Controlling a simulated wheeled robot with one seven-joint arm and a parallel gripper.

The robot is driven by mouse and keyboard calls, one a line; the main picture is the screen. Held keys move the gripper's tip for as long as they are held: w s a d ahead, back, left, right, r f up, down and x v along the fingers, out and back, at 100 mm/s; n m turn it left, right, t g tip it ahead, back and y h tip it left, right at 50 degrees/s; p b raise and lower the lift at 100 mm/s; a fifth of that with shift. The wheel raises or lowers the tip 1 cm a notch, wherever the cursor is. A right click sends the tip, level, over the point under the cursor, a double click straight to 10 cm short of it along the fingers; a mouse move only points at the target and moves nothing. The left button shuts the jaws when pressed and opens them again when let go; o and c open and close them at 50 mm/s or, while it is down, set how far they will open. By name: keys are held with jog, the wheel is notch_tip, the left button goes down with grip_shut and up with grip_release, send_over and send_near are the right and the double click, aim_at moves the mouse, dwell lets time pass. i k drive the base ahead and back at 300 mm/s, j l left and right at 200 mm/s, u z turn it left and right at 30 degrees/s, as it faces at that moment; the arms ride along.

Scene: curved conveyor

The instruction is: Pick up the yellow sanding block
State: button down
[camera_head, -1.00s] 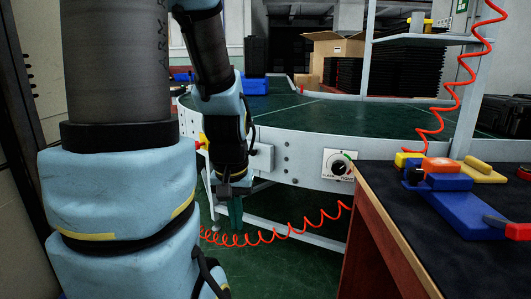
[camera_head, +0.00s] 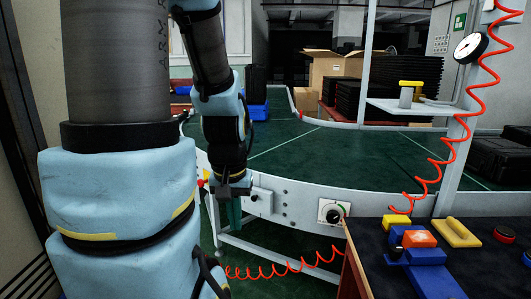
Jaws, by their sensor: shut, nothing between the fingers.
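A yellow block with a raised grip (camera_head: 457,232), which looks like the sanding block, lies on the dark bench top at the right. Another yellow item (camera_head: 410,92) stands on the pale shelf above, and a smaller yellow piece (camera_head: 396,222) sits by the blue tool. I cannot tell for certain which of them is the sanding block. My gripper (camera_head: 234,217) hangs pointing down, left of the bench and in front of the conveyor side. It is shut and empty, well apart from every yellow item. Its fingertips are small and dark in this view.
An orange block (camera_head: 419,238) and a blue tool (camera_head: 425,275) lie left of the yellow block; a red round item (camera_head: 504,234) lies right of it. The curved green conveyor (camera_head: 330,155) spans behind. A coiled red hose (camera_head: 437,150) hangs near the shelf post.

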aim_at(389, 221)
jog(key=z, duration=1.25)
jog(key=i+j+u, duration=0.1)
jog(key=i+j, duration=0.45)
jog(key=i, duration=0.15)
jog(key=i+j, duration=0.55)
jog(key=i, duration=0.15)
jog(key=j+u, duration=0.05)
